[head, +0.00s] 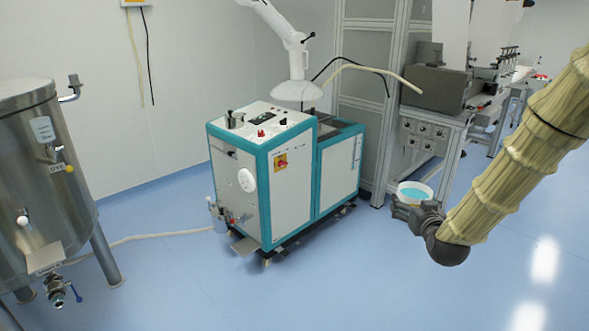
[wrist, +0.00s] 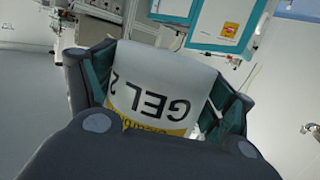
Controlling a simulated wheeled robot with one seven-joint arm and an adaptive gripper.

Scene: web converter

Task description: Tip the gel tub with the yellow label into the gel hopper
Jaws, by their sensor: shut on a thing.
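The gel tub (head: 414,188) is white and round, with blue gel showing at its open top. It is held about upright in the head view. In the wrist view the tub (wrist: 160,85) shows a white label reading "GEL 2", upside down, with a yellow band. My gripper (head: 415,206) is shut on the tub, one finger on each side. The teal-framed white machine (head: 290,180) stands left of my gripper and apart from it. A dark recess (head: 338,130) lies in its lower right top; I cannot tell whether this is the gel hopper's opening.
A white extraction hood (head: 298,90) hangs low over the machine. A steel tank (head: 40,190) stands at the left, with a pale hose (head: 150,238) running on the floor to the machine. A metal frame and bench (head: 420,135) stand behind. The blue floor in front is clear.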

